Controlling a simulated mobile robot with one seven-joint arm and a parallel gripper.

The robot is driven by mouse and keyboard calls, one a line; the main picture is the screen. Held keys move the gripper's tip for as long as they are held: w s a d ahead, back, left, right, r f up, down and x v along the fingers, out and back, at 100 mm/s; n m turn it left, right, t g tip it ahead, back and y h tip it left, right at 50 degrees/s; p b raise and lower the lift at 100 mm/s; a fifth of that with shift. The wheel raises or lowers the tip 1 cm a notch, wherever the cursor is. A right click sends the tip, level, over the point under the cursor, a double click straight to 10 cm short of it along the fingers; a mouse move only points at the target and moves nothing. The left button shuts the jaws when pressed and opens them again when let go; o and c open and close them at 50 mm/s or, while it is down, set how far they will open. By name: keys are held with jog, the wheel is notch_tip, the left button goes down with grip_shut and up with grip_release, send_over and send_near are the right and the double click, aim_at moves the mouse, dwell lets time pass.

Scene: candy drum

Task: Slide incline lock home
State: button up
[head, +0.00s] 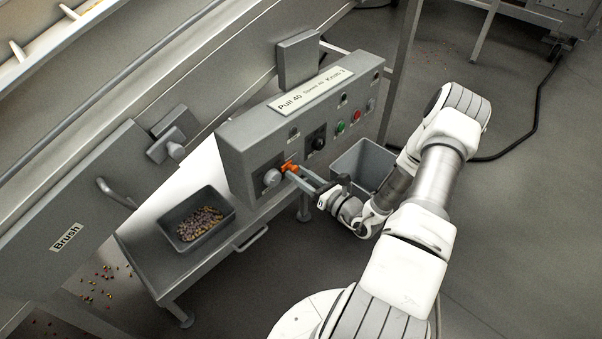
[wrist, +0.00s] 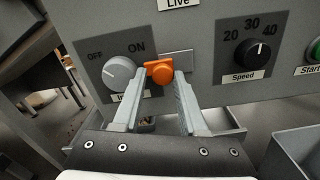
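An orange lock tab (wrist: 159,72) sits on a grey plate (wrist: 181,58) on the control panel, just right of the OFF/ON knob (wrist: 119,73). In the head view the orange tab (head: 289,167) is at the panel's lower left, beside the round knob (head: 272,177). My gripper (wrist: 160,75) reaches the panel with its two grey fingers apart, one tip at each side of the tab. I cannot tell whether the fingers press on it. The knob's label is partly hidden by the left finger.
The panel (head: 245,150) also carries a speed dial (wrist: 243,61) and a green button (head: 340,127). A bin of candy (head: 231,222) stands on the shelf below left. A grey bin (head: 361,157) stands behind my wrist. The floor at right is open.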

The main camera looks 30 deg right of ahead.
jog(key=o, duration=0.3)
jog(key=shift+a, duration=0.1)
jog(key=shift+o, duration=0.2)
jog(key=p+v, duration=0.1)
jog(key=v, duration=1.6)
jog(key=shift+s, duration=0.2)
